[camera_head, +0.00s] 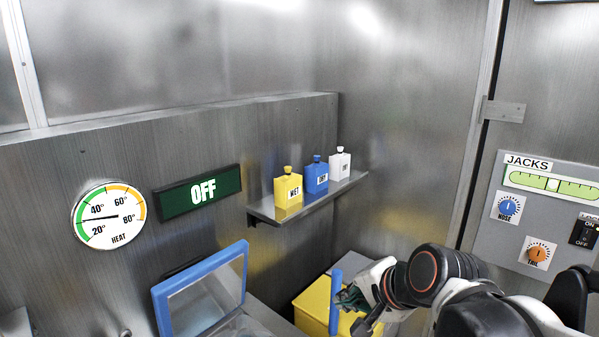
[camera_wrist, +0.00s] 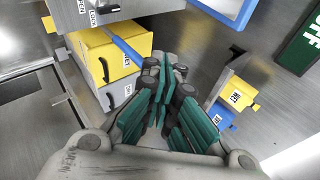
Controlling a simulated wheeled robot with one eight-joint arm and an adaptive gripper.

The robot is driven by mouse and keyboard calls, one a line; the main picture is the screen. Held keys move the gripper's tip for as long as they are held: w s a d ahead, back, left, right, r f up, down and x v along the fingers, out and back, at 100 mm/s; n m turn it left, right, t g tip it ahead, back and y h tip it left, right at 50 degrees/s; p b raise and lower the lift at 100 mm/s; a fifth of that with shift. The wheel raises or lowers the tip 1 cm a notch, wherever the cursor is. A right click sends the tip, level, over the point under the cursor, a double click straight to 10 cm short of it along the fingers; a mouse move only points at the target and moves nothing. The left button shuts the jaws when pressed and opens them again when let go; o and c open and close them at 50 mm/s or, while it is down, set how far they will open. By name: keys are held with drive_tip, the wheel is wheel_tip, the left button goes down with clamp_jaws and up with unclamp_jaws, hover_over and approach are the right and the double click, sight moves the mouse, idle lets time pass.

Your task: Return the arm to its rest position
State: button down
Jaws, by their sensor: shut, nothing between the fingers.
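My gripper (camera_head: 358,300) is at the lower right of the head view, on the end of my arm, low in front of a yellow box. In the wrist view its green-padded fingers (camera_wrist: 168,78) are together with nothing between them. The fingers are apart from the bottles and the shelf.
A blue bar (camera_head: 335,303) stands close by the gripper. The yellow box (camera_head: 312,300) is behind it. A wall shelf (camera_head: 345,187) holds yellow (camera_head: 288,190), blue (camera_head: 316,177) and white (camera_head: 340,165) bottles. A blue-framed clear lid (camera_head: 203,295) stands raised left. A JACKS panel (camera_head: 490,240) is right.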

drive_tip(key=s+d+f+n+h, duration=0.2)
drive_tip(key=s+d+n+h, duration=0.2)
drive_tip(key=s+d+n, duration=0.6)
drive_tip(key=shift+s+d+f+g, duration=0.25)
drive_tip(key=shift+s+g, duration=0.15)
drive_tip(key=shift+s, duration=0.45)
